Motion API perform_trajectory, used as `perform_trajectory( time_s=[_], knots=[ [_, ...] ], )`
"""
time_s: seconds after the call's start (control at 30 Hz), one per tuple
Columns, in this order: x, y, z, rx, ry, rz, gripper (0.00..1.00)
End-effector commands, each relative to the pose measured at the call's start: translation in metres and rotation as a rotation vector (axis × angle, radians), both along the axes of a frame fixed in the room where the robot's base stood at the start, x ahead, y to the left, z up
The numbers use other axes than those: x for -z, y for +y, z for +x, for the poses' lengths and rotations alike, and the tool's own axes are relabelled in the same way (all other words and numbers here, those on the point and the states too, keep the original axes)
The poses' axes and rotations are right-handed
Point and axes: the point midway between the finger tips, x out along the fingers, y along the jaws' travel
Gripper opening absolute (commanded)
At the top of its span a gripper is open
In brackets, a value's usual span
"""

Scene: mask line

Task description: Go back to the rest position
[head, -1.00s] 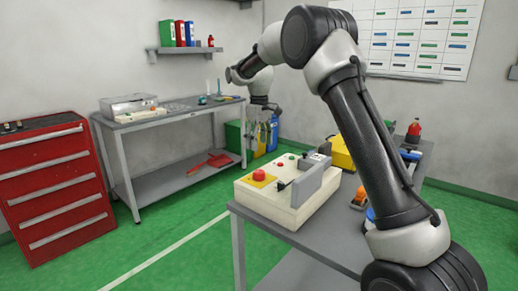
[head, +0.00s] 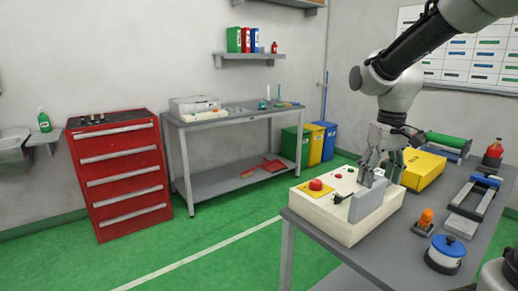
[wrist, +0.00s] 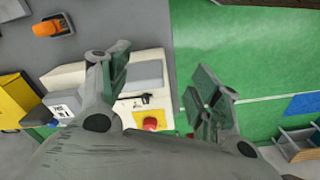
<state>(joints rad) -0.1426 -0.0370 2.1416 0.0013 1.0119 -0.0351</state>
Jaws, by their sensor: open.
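My gripper (head: 380,178) hangs pointing down at the right in the head view, at or above the cream control box (head: 333,218) on the grey table. Its fingers are spread with nothing between them. In the wrist view my gripper (wrist: 160,80) shows two wide-apart fingers, the left one over the cream box (wrist: 75,76) and the right one over green floor. I cannot tell whether a finger touches the box. My arm reaches in from the upper right.
The grey table (head: 420,262) also holds a yellow case (head: 424,171), an orange item (head: 425,219) and a blue-topped round container (head: 446,252). A red drawer cabinet (head: 120,170) and a workbench (head: 235,117) stand at the back. Green floor (head: 215,235) in front of them is clear.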

Motion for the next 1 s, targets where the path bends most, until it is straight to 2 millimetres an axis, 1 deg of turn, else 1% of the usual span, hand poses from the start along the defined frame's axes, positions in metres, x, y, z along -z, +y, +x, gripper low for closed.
perform_trajectory(
  time_s=[0.03, 0.07, 0.1, 0.17, 0.2, 0.3, 0.4, 0.5, 0.6, 1.0],
  knots=[
    [-0.007, -0.009, -0.027, 0.026, -0.028, 0.005, 0.63],
    [-0.009, -0.013, -0.042, 0.041, -0.041, 0.006, 0.63],
    [-0.011, -0.019, -0.062, 0.059, -0.06, 0.009, 0.63],
    [-0.013, -0.027, -0.091, 0.084, -0.091, 0.013, 0.63],
    [-0.013, -0.031, -0.109, 0.098, -0.114, 0.017, 0.63],
    [-0.014, -0.04, -0.146, 0.124, -0.174, 0.022, 0.63],
    [-0.017, -0.046, -0.169, 0.144, -0.235, 0.027, 0.63],
    [-0.028, -0.05, -0.177, 0.161, -0.299, 0.031, 0.63],
    [-0.037, -0.052, -0.18, 0.171, -0.341, 0.034, 0.63],
    [-0.039, -0.054, -0.181, 0.179, -0.349, 0.032, 0.63]
  ],
)
